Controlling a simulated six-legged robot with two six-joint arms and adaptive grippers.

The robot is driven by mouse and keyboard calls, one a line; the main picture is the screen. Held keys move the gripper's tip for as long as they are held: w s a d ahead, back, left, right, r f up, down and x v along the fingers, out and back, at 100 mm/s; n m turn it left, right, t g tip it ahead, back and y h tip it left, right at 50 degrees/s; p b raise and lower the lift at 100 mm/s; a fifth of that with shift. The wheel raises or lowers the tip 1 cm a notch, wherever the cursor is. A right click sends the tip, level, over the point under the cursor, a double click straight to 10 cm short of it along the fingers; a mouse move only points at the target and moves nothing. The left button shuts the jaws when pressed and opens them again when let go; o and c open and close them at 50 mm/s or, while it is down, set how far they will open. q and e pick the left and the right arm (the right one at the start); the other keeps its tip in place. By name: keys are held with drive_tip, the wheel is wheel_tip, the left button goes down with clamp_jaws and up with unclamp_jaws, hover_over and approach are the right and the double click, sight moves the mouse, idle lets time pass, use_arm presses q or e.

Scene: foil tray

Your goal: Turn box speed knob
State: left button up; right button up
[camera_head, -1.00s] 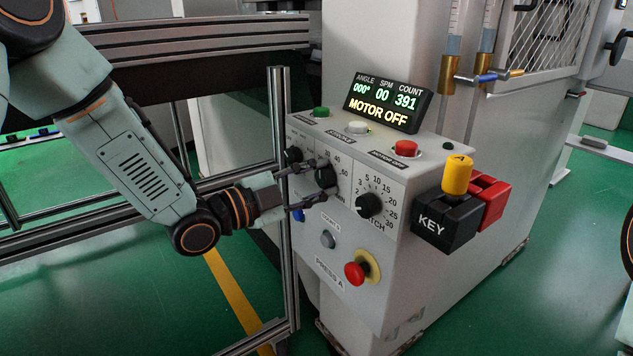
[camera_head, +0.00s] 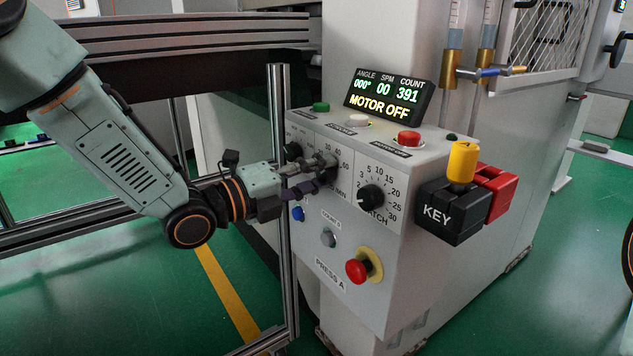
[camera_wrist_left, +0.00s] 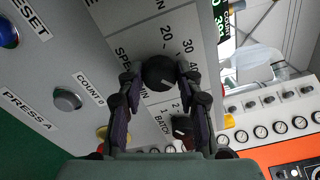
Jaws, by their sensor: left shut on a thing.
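The speed knob (camera_wrist_left: 159,72) is a round black knob on the grey control box (camera_head: 400,285). In the left wrist view it sits between the two fingertips, with the "SPEED" lettering and scale numbers beside it. My left gripper (camera_head: 318,173) is shut on the speed knob, one finger on each side; it also shows in the left wrist view (camera_wrist_left: 159,84). In the head view the fingers largely hide the knob, and its pointer cannot be made out. My right gripper is not in view.
The black batch knob (camera_head: 371,197) is close on the right. A red stop button (camera_head: 357,270) is below, and a blue button (camera_head: 298,213) is just under my gripper. The display (camera_head: 388,100) reads MOTOR OFF. A metal frame post (camera_head: 281,190) stands beside my left wrist.

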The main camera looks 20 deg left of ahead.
use_arm(q)
drive_tip(key=shift+m+b, duration=0.55)
drive_tip(key=shift+m, duration=0.55)
drive_tip(key=o, duration=1.1)
drive_tip(key=shift+o, duration=0.2)
drive_tip(key=v, duration=0.7)
drive_tip(key=shift+s+a, duration=0.1)
drive_tip(key=shift+s, duration=0.15)
